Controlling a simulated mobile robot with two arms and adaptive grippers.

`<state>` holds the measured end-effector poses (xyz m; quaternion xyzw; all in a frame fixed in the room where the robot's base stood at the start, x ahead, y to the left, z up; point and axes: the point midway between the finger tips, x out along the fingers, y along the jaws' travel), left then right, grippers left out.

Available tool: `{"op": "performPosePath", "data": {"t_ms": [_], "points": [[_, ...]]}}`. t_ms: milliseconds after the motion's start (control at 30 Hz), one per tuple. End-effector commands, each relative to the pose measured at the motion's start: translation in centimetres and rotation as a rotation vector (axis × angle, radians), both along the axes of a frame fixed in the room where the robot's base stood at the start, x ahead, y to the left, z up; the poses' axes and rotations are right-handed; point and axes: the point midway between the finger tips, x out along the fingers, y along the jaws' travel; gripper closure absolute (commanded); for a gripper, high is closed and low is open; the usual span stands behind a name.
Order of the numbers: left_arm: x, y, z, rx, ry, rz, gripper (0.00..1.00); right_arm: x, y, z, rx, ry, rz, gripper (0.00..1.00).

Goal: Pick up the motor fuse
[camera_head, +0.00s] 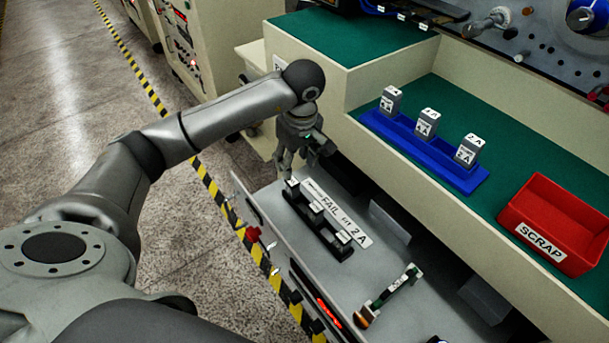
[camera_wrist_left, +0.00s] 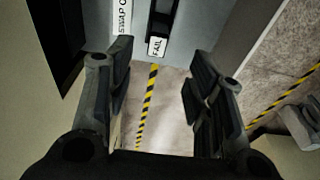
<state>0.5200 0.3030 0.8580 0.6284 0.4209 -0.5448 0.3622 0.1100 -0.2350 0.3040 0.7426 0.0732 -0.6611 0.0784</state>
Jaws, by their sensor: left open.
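My left gripper (camera_head: 298,160) hangs above the far end of the black fuse holder (camera_head: 328,233), its fingers apart and empty. I cannot tell which is the motor fuse. My right gripper is not in view.
A red SCRAP bin (camera_head: 555,220) stands on the green bench at right. A white FAIL 2A label (camera_head: 338,212) lies beside the black holder. A small green-and-orange part (camera_head: 388,295) sits on the lower grey panel. The raised bench wall is close to my gripper.

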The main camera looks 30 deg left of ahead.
Motion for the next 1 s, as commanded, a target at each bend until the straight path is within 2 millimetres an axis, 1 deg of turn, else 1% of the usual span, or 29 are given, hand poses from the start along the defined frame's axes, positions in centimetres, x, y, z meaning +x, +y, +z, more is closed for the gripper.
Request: {"op": "performPosePath", "data": {"t_ms": [67,167,333,400,467,567,800,900,1000], "points": [[-0.1,0.2,-0.5,0.006,0.005,0.001,0.52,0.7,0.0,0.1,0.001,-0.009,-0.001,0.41],[0.0,0.5,-1.9,0.006,0.008,0.003,0.52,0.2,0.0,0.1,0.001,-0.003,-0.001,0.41],[0.2,0.8,-4.5,0.004,0.006,0.002,0.52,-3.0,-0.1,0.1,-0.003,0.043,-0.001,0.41],[0.3,0.9,-5.1,0.004,0.005,0.002,0.52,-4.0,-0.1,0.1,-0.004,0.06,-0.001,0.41],[0.3,0.9,-5.4,0.005,0.003,0.001,0.52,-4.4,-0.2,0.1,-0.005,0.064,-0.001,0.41],[0.5,1.1,-6.2,0.003,0.005,0.002,0.52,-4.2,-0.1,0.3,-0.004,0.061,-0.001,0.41],[1.2,1.9,-9.5,0.004,0.006,0.002,0.52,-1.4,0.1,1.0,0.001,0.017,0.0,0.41],[1.3,2.0,-10.4,0.003,0.004,0.001,0.52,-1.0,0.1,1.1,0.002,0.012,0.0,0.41],[1.3,2.1,-10.6,0.003,0.003,0.001,0.52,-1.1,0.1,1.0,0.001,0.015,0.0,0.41]]}}
